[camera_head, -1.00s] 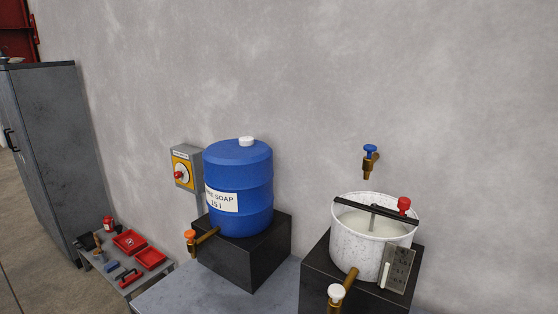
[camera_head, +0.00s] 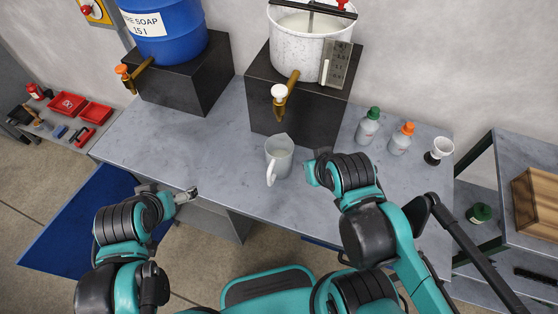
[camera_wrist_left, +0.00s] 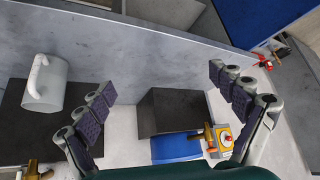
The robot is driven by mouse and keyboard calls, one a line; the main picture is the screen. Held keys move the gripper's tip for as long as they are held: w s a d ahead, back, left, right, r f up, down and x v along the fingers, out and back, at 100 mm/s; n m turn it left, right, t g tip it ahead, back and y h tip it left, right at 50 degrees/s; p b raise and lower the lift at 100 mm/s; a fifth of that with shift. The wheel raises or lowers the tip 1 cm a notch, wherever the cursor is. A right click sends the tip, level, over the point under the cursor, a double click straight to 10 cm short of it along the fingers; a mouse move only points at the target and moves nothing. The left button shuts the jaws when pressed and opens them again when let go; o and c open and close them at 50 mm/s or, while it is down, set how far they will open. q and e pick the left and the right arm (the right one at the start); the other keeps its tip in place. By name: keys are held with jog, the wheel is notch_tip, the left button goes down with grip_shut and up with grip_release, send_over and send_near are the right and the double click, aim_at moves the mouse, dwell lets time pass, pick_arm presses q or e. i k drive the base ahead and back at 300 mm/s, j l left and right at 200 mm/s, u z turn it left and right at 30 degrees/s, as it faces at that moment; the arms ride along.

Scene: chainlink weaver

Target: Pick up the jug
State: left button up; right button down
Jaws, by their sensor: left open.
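The white jug (camera_head: 279,155) stands upright on the grey table (camera_head: 222,150), in front of the black block under the white pot, its handle toward me. It also shows in the left wrist view at the left (camera_wrist_left: 48,88), outside the space between the fingers. My left gripper (camera_head: 187,194) is at the table's front edge, left of the jug and apart from it. Its fingers (camera_wrist_left: 162,80) are spread with nothing between them. My right gripper (camera_head: 316,169) is just right of the jug; its fingertips are mostly hidden, so its opening is unclear.
The white pot (camera_head: 292,48) with a white-handled tap (camera_head: 279,92) sits behind the jug. A blue soap drum (camera_head: 178,38) stands on another block at left. The table's left front is clear.

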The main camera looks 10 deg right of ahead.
aim_at(279, 149)
jog(key=k+j+z, duration=0.1)
jog(key=k+z, duration=0.15)
jog(key=z, duration=0.25)
jog(key=k+z, duration=0.25)
jog(key=z, duration=0.85)
